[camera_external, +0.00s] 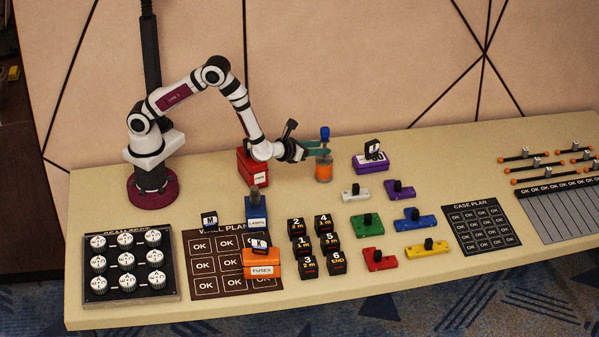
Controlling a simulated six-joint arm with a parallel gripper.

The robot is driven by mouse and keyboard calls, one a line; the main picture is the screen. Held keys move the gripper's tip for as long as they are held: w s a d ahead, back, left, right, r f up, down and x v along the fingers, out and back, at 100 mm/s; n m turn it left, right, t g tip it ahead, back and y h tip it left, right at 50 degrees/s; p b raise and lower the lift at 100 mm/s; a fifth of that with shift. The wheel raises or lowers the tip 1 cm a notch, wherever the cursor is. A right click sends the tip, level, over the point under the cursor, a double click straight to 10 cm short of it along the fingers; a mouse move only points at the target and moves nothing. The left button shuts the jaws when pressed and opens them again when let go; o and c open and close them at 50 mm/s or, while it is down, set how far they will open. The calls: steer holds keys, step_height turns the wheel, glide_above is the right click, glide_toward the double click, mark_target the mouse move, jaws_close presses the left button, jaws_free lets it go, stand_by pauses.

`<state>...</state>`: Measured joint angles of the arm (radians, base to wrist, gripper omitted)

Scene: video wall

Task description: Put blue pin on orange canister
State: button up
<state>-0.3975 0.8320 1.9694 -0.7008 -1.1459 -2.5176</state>
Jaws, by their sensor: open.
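The orange canister (323,173) stands upright near the back middle of the table, right of my arm. The blue pin (325,133) shows upright directly above the canister, in line with it. My gripper (322,150) reaches in from the left with its teal fingers at the canister's top, just below the pin's blue head. The jaws are open. The fingers hide the lower part of the pin, so I cannot tell whether it touches the canister.
A red box (252,168) stands left of my gripper, and a purple box (370,163) stands to the right. A blue box (256,213), an orange box (262,264), black number blocks (317,243) and several coloured handled pieces (366,225) lie in front.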

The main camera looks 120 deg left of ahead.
steer(key=w+d+r+m+t+h, duration=0.2)
steer(key=d+r+m+h, duration=0.1)
steer(key=d+m, duration=0.35)
steer(key=w+d+r+m+t+h, duration=0.25)
steer(key=d+m, duration=0.25)
steer(key=d, duration=0.3)
steer(key=s+d+r+m+g+h, duration=0.15)
steer(key=s+d+m+h, duration=0.25)
steer(key=d+m, duration=0.55)
steer(key=s+d+r+m+h, duration=0.35)
steer(key=d+m, duration=0.45)
steer(key=m, duration=0.3)
steer(key=s+a+r+m+g+y, duration=0.1)
steer(key=s+m+g, duration=0.6)
steer(key=s+m, duration=1.7)
steer(key=shift+a+r+y, duration=0.15)
steer(key=shift+a+y, duration=0.15)
steer(key=shift+y, duration=0.1)
